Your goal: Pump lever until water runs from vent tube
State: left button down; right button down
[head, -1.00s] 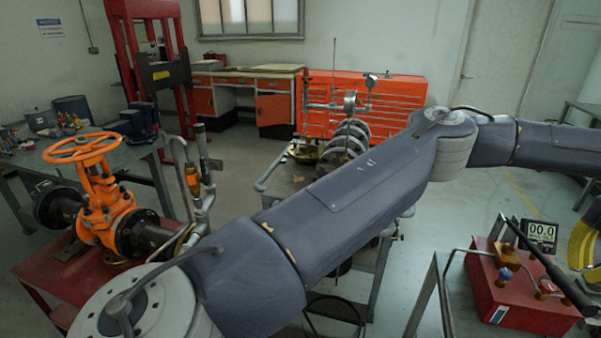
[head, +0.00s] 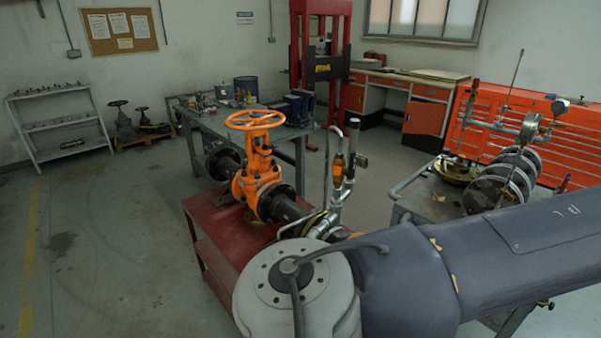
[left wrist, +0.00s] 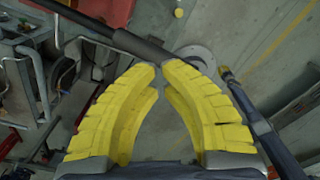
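The orange gate valve (head: 258,178) stands on a red cart (head: 225,228) in the head view. A thin bent tube (head: 328,165), possibly the vent tube, rises beside a brass-coloured fitting (head: 339,170) at its right; I see no water from it. In the left wrist view, a dark bar with a thicker grip (left wrist: 165,50), seemingly the pump lever, crosses just beyond my left gripper (left wrist: 160,70). Its yellow fingertips nearly meet, with a narrow gap and nothing visible between them. Contact with the bar cannot be told.
My arm covers the lower right of the head view. A trolley (head: 432,212) with a gauge and round discs stands behind it.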

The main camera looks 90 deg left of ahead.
dwell(0.3)
pick_arm(q)
notch_tip(320, 180, down, 16)
jog(key=shift+f, duration=0.15)
dwell(0.9)
notch_tip(320, 180, up, 14)
jog(key=shift+r, duration=0.1)
dwell(0.7)
jog(key=shift+d, duration=0.1)
